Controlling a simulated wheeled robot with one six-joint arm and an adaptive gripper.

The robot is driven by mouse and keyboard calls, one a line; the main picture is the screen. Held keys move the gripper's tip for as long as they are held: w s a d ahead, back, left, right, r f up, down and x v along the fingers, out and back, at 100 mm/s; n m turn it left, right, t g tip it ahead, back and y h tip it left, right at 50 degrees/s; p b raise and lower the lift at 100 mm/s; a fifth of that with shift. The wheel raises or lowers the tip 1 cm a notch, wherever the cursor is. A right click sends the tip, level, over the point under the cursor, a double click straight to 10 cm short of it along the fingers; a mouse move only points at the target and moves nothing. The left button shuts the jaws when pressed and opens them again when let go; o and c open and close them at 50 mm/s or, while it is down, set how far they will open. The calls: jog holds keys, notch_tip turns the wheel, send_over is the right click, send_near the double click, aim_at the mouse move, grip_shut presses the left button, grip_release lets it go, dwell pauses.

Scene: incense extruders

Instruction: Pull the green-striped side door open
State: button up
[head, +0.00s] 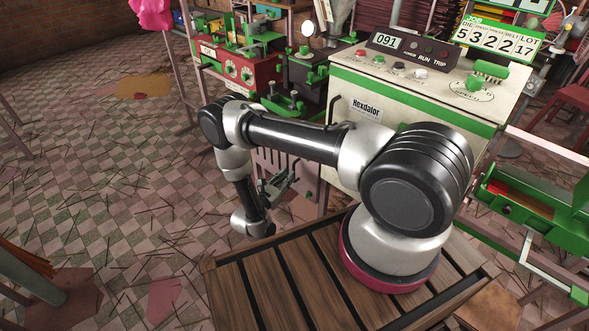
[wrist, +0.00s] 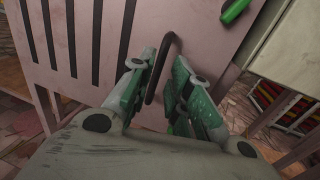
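A pinkish panel with dark vertical slots (wrist: 60,80) fills much of the wrist view. It also shows left of and below the cream cabinet in the head view (head: 308,180). A dark bent bar handle (wrist: 168,42) stands on it. I see no clear green stripe on the visible part of this panel. My gripper (wrist: 165,60), with green finger pads, is open; the handle lies between its two fingers in the wrist view, with a gap seen on both sides. In the head view my gripper (head: 275,185) is low in front of the slotted panel.
A red and green machine (head: 240,70) stands behind left. A slatted wooden deck (head: 265,285) is below my arm. The tiled floor at left is mostly free, with scattered sticks.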

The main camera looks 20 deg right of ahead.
aim_at(294, 169)
jog(key=x, duration=0.5)
jog(key=shift+w+d, duration=0.15)
jog(key=shift+d, duration=0.1)
grip_shut()
